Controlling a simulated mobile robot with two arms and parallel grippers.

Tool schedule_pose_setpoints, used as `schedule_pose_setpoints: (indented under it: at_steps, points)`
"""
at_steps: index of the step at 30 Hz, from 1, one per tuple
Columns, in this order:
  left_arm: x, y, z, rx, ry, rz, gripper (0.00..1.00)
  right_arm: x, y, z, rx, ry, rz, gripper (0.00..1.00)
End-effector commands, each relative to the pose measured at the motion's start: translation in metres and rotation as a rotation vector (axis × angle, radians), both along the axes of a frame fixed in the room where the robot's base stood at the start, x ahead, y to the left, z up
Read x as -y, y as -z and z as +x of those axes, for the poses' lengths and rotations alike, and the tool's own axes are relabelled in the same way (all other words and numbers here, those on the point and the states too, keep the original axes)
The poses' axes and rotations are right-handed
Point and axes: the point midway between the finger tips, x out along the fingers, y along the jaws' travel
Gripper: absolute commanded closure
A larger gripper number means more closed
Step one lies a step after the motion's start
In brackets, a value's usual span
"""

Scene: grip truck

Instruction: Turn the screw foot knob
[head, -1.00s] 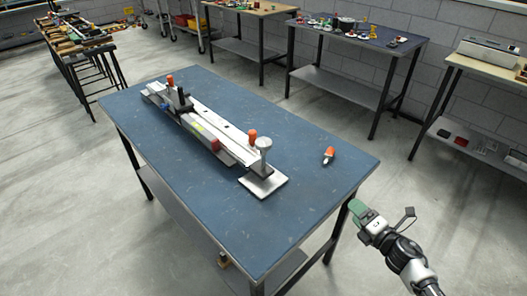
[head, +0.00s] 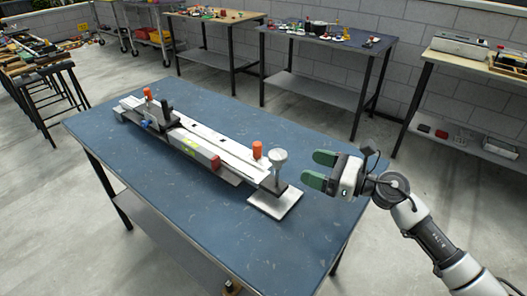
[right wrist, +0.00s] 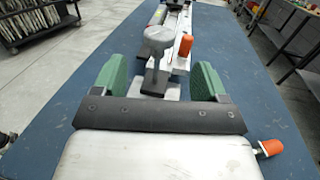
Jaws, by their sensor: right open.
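The screw foot knob (head: 278,156) is a grey, round-topped knob. It stands upright above a square metal foot plate (head: 282,207) at the near end of a long metal rail assembly (head: 215,148). My right gripper (head: 311,168) is open and empty, just right of the knob, with its green fingers pointing at it. In the right wrist view the knob (right wrist: 158,36) shows ahead between the two fingers (right wrist: 162,70), beyond their tips and apart from them. My left gripper is not in view.
The assembly lies on a blue table (head: 150,185). An orange handle (head: 257,150) stands beside the knob. A loose orange-tipped item (right wrist: 269,147) lies at the right edge of the wrist view. The table's front left is clear. Other benches (head: 325,45) stand behind.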

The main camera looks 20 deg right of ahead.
Motion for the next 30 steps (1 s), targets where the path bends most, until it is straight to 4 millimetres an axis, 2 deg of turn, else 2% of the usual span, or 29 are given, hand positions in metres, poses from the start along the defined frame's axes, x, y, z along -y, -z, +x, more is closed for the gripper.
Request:
schedule_pose_setpoints:
  at_steps: [9, 15, 21, 30]
  points:
    - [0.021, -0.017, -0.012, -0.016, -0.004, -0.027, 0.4, -0.041, -0.004, 0.037, 0.0, -0.001, 0.006, 0.27]
    - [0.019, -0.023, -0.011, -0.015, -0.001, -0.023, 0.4, -0.065, -0.002, 0.059, -0.001, 0.001, 0.006, 0.27]
    - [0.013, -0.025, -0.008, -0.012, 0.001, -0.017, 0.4, -0.076, 0.0, 0.068, -0.003, 0.001, 0.004, 0.27]
    - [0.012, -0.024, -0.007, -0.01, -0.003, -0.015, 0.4, -0.077, 0.001, 0.069, -0.003, 0.001, 0.003, 0.29]
